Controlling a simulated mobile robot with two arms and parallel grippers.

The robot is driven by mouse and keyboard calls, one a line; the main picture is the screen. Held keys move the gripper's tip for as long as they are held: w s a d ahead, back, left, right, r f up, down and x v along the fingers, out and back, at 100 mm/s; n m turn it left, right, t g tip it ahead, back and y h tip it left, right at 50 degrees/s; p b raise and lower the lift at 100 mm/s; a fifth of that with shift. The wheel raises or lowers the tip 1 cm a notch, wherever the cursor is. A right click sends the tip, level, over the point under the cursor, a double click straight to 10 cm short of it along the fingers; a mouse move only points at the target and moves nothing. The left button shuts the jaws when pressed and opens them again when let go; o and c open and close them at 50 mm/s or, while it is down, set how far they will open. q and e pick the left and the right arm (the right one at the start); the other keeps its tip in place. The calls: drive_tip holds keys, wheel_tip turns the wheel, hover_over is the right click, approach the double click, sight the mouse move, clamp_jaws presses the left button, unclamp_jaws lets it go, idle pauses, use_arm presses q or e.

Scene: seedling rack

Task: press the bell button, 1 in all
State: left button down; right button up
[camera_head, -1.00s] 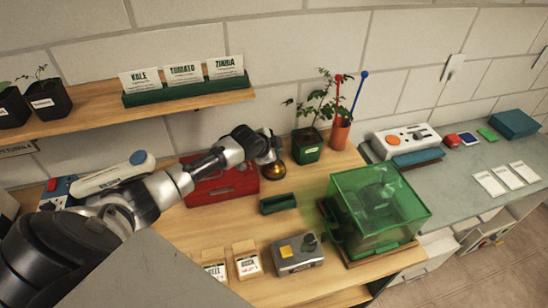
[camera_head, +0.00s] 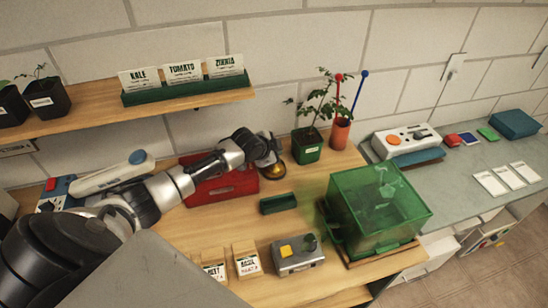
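The bell is a small brass-coloured dome (camera_head: 276,172) on the wooden bench, just right of the red box. My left arm reaches in from the left, across the front of the red box. My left gripper (camera_head: 270,153) points down right above the bell and hides its top and any button there. I cannot tell whether the fingertips touch the bell or whether they are open or shut. My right gripper is not in view.
The red box (camera_head: 222,190) stands close behind my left forearm. A potted seedling (camera_head: 307,153) is right of the bell. A small green tray (camera_head: 278,204) lies in front, and a green clear box (camera_head: 380,210) stands to the right. A shelf (camera_head: 150,112) runs above.

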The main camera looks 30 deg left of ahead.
use_arm(q)
drive_tip(key=shift+f, duration=0.35)
drive_tip(key=shift+r, duration=0.15)
idle(0.4)
drive_tip(key=shift+r+p, duration=0.75)
drive_tip(key=shift+r, duration=0.05)
wheel_tip(320, 180, up, 5)
drive_tip(key=p, duration=0.4)
drive_tip(key=shift+r+p, duration=0.1)
drive_tip(key=shift+p, duration=0.25)
idle(0.4)
